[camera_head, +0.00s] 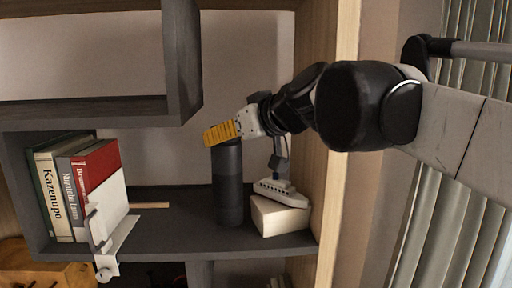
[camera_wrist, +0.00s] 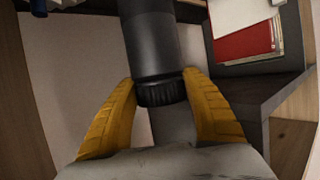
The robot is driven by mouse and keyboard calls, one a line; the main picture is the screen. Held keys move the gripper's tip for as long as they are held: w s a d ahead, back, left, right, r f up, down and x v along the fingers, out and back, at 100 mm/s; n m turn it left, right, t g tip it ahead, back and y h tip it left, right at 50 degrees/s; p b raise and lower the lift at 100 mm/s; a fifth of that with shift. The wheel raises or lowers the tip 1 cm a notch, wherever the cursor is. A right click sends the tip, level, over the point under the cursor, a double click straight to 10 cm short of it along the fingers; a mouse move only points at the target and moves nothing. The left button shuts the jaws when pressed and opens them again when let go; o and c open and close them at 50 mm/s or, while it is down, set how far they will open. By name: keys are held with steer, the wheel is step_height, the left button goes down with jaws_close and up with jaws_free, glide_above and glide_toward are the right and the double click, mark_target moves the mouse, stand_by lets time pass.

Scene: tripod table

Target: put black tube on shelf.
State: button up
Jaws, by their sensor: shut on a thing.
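The black tube (camera_head: 229,185) stands upright on the dark shelf (camera_head: 178,235), with its lower end appearing to rest on the board. My gripper (camera_head: 220,133) reaches in from the right, and its yellow fingers are at the tube's top end. In the wrist view my gripper (camera_wrist: 160,84) has one yellow finger on each side of the tube's ribbed end, shut on it. The rest of the tube (camera_wrist: 151,40) extends away from the fingers. Part of the shelf (camera_wrist: 270,92) shows at the right of the wrist view.
Several books (camera_head: 72,190) and a white bracket-like item (camera_head: 107,225) stand left of the tube. A cream block (camera_head: 279,216) with a pale gadget (camera_head: 281,190) on it sits close at its right. A dark upper compartment (camera_head: 183,60) hangs above left. A wooden side panel (camera_head: 340,200) bounds the right.

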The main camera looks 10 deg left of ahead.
steer(key=shift+f, duration=1.1)
steer(key=shift+f, duration=0.1)
steer(key=o, duration=1.4)
steer(key=b+v, duration=0.2)
steer(key=v, duration=1)
steer(key=s+d+f+m+h, duration=0.3)
steer(key=d+f, duration=0.5)
steer(key=f, duration=0.4)
steer(key=s+d+f+m+g+h, duration=0.1)
steer(key=s+d+f+m+h, duration=0.2)
steer(key=d+f, duration=0.6)
steer(key=s+d+f+m+h, duration=0.3)
steer(key=s+d+f, duration=0.4)
steer(key=f, duration=1)
steer(key=shift+d+f+m+g+h, duration=0.1)
steer(key=shift+d+m+g+h, duration=0.4)
steer(key=shift+d, duration=0.55)
